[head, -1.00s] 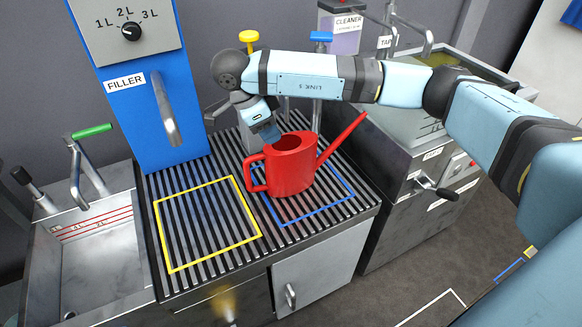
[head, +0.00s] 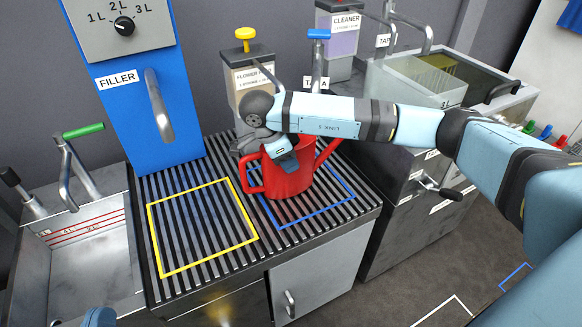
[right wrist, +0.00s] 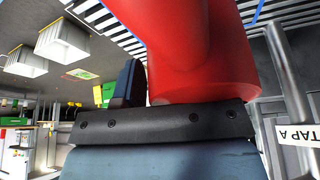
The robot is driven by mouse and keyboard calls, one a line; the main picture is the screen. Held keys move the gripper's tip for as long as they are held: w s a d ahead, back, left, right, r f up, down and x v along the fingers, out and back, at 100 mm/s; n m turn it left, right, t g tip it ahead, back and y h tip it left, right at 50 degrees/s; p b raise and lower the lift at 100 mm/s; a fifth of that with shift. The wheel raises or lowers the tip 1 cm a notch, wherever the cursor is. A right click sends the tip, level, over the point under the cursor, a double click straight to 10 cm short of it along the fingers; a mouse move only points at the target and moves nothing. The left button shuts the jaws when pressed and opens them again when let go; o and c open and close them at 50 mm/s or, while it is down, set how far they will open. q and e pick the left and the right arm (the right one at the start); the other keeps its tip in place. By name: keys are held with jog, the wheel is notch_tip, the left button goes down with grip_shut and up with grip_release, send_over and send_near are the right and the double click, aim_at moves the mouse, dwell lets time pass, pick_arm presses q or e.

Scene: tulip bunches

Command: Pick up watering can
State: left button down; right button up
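The red watering can (head: 285,180) stands upright on the slatted grate inside the blue outlined square (head: 335,205). Its handle is at the left and its spout, partly hidden by my right arm, points up to the right. My right gripper (head: 286,160) is at the can's upper front, close to the rim. In the right wrist view, the can (right wrist: 205,60) fills the middle, with one dark finger (right wrist: 128,85) beside it and a thin gap between. The other finger is hidden. A small blue piece of my left arm shows at the bottom left edge; its fingers are not visible.
A blue filler panel (head: 130,100) with a spout stands behind the grate. A yellow outlined square (head: 205,225) on the grate is empty. A basin (head: 90,250) is at the left, and a tank (head: 450,85) is at the back right. A yellow-topped dispenser (head: 250,85) stands behind the can.

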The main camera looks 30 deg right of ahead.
jog(key=shift+r, duration=0.1)
grip_shut()
dwell(1.2)
